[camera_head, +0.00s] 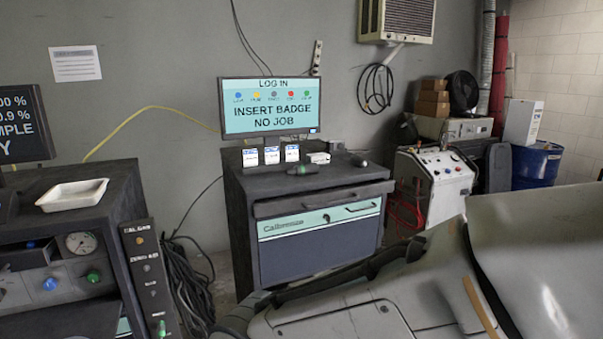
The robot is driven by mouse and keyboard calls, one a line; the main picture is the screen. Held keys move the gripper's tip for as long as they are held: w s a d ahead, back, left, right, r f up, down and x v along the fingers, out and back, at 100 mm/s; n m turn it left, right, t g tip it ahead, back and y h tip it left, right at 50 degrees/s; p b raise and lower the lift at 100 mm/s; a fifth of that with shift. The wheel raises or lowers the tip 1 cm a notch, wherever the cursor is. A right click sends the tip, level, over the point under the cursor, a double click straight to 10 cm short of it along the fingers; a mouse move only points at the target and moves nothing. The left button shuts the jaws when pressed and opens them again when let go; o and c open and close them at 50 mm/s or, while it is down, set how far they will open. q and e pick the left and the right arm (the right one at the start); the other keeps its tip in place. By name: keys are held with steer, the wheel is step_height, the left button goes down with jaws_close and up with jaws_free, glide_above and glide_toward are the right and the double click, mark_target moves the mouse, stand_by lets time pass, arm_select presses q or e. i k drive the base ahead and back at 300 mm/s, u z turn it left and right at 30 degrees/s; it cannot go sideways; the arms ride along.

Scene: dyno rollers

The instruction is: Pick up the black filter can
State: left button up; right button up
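I cannot make out a black filter can for certain in the head view. A small dark object with a greenish end (302,170) lies on top of the dark cabinet (318,245) in the middle, below the monitor. Another small dark item (359,161) lies near the cabinet top's right back edge. Both are too small to identify. Neither of my grippers is in view.
A monitor (270,106) reads "INSERT BADGE NO JOB". A white tray (73,194) sits on the left console. A white cart (435,187) stands right of the cabinet. Grey vehicle bodywork (340,318) fills the lower right. Cables lie on the floor between console and cabinet.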

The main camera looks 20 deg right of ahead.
mark_target(300, 171)
steer(key=z, duration=0.25)
steer(key=k, duration=0.3)
steer(key=z, duration=1)
steer(key=k, duration=1.05)
steer(key=z, duration=0.8)
steer(key=i, duration=2.95)
steer(key=u, duration=1.05)
steer(key=i, duration=0.8)
steer(key=u, duration=0.9)
